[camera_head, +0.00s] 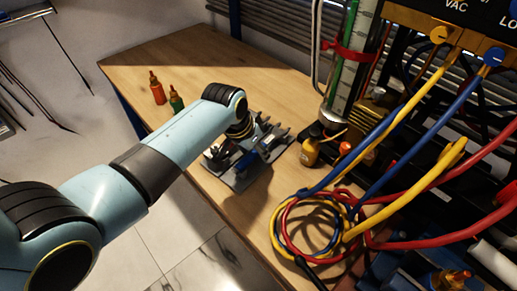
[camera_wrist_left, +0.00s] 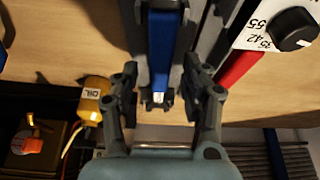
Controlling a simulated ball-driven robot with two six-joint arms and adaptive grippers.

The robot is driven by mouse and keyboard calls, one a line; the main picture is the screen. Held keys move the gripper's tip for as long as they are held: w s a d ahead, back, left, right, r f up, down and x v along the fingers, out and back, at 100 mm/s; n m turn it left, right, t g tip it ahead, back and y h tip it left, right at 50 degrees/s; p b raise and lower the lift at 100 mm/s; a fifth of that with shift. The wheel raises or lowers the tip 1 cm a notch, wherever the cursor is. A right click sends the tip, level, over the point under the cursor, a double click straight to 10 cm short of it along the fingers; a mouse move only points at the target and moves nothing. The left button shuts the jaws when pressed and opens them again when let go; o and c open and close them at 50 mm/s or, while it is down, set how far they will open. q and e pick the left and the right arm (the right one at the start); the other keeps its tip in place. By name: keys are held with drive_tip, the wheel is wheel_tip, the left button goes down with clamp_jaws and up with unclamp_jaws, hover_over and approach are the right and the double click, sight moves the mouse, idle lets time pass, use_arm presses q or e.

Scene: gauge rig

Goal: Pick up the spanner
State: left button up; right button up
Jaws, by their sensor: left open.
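My left gripper (camera_head: 262,140) is over the grey tool tray (camera_head: 240,184) on the wooden bench. In the left wrist view the gripper (camera_wrist_left: 160,84) is open, with one dark finger on each side of a blue-handled tool (camera_wrist_left: 164,45). The tool has grey metal parts, and its bright end lies between the fingers. I cannot tell for sure that it is the spanner, nor whether a finger touches it. A red-handled tool (camera_wrist_left: 240,66) lies to its right in that view. In the head view my arm and gripper hide part of the tray. My right gripper is not in view.
An oil bottle (camera_head: 310,151) stands close to the tray's right side. Coiled hoses (camera_head: 283,226) lie at the bench's near right. A red bottle (camera_head: 157,88) and a green bottle (camera_head: 176,99) stand at the left edge. The bench's far part (camera_head: 215,55) is clear.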

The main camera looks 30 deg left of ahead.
sight(256, 151)
use_arm(q)
clamp_jaws()
idle(0.4)
wheel_tip(256, 151, up, 11)
drive_tip(key=shift+f, duration=0.2)
drive_tip(key=c, duration=0.7)
unclamp_jaws()
clamp_jaws()
